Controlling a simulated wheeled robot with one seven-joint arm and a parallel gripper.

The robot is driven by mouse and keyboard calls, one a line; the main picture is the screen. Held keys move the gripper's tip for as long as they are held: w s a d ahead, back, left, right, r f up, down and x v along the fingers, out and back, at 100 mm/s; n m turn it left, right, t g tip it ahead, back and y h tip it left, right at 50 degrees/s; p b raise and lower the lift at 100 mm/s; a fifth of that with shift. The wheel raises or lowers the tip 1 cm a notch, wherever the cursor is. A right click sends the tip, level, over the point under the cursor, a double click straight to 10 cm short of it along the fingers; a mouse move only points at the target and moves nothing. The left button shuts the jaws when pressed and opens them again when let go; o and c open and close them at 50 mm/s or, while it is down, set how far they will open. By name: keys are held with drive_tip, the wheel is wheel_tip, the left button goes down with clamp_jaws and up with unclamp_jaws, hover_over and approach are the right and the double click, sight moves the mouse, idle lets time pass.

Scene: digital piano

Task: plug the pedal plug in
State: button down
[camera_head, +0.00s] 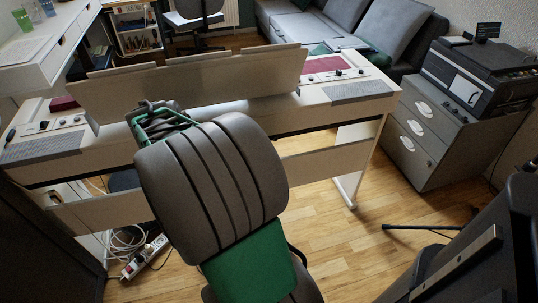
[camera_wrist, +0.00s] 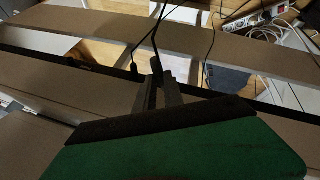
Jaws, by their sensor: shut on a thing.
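In the wrist view my gripper (camera_wrist: 158,84) has its grey fingers close together on a black plug (camera_wrist: 156,66). I take this to be the pedal plug; its dark cable runs up the picture. The plug is at the dark strip along the piano's edge (camera_wrist: 95,64); whether it is in a socket I cannot tell. Another dark plug (camera_wrist: 134,68) with a cable sits just left of it, at the same strip. In the head view the white digital piano (camera_head: 345,108) stands across the picture, and my arm hides the fingertips and plug.
A white power strip (camera_head: 145,257) and loose cables lie on the floor at lower left. Another dark cable (camera_wrist: 206,50) hangs right of the held plug. A grey drawer cabinet (camera_head: 440,140) with a printer (camera_head: 485,80) stands right. Wooden floor shows between piano and cabinet.

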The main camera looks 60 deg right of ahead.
drive_tip(key=s+d+f+m+g+h, duration=0.1)
drive_tip(key=s+d+f, duration=0.1)
drive_tip(key=s+d, duration=0.5)
drive_tip(key=s+d+f+m+g+h+p, duration=0.1)
drive_tip(key=s+d+f+g, duration=0.1)
drive_tip(key=s+d, duration=0.6)
drive_tip(key=s+f, duration=0.1)
drive_tip(key=s, duration=0.3)
drive_tip(key=shift+s+f+m+g, duration=0.15)
drive_tip(key=shift+f+m+g, duration=0.15)
drive_tip(key=shift+m, duration=0.1)
drive_tip(key=shift+a, duration=0.1)
drive_tip(key=w+d, duration=0.4)
idle(0.5)
drive_tip(key=shift+w+d, duration=1.05)
drive_tip(key=shift+w, duration=0.05)
idle(0.4)
